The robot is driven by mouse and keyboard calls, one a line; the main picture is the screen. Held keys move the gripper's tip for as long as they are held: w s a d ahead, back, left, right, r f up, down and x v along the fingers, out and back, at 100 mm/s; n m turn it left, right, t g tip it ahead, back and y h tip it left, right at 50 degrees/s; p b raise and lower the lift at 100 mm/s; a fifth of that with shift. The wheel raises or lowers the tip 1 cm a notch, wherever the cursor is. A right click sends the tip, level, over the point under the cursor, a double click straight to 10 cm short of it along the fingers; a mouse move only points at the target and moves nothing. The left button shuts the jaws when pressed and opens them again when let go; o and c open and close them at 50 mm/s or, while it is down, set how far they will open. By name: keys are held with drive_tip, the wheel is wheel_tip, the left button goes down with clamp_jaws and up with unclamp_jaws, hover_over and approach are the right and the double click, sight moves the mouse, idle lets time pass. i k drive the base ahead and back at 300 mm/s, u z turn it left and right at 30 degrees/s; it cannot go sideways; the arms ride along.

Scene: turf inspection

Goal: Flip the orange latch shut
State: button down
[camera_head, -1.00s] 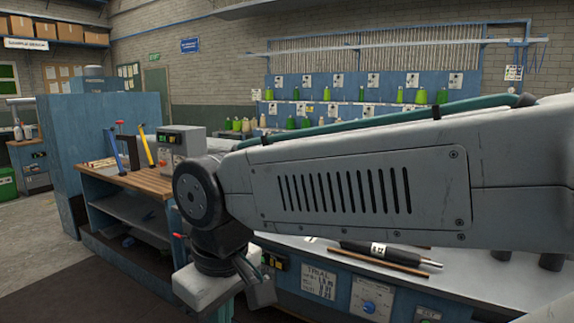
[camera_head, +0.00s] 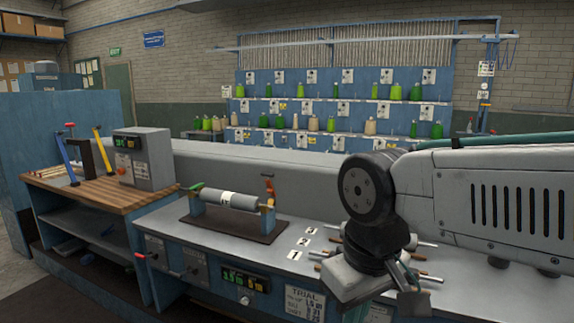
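The small orange latch (camera_head: 268,187) stands upright at the right end of a dark cradle (camera_head: 232,231) on the grey bench top. A grey roller (camera_head: 229,199) with a white label lies across the cradle's two blue end supports. A green part (camera_head: 194,187) shows at the cradle's left end. My gripper (camera_head: 405,290) hangs over the bench to the right of the cradle, well apart from the latch. Its fingers are partly hidden behind its own housing, so I cannot tell whether they are open or shut.
Several thin rods (camera_head: 425,278) lie behind and beside my gripper. Numbered white cards (camera_head: 304,242) lie between the gripper and the cradle. A grey control box (camera_head: 142,158) stands on the wooden bench (camera_head: 110,190) at left. Spools line the blue rack (camera_head: 340,110) behind.

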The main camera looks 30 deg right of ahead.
sight(270, 189)
drive_tip(key=i, duration=1)
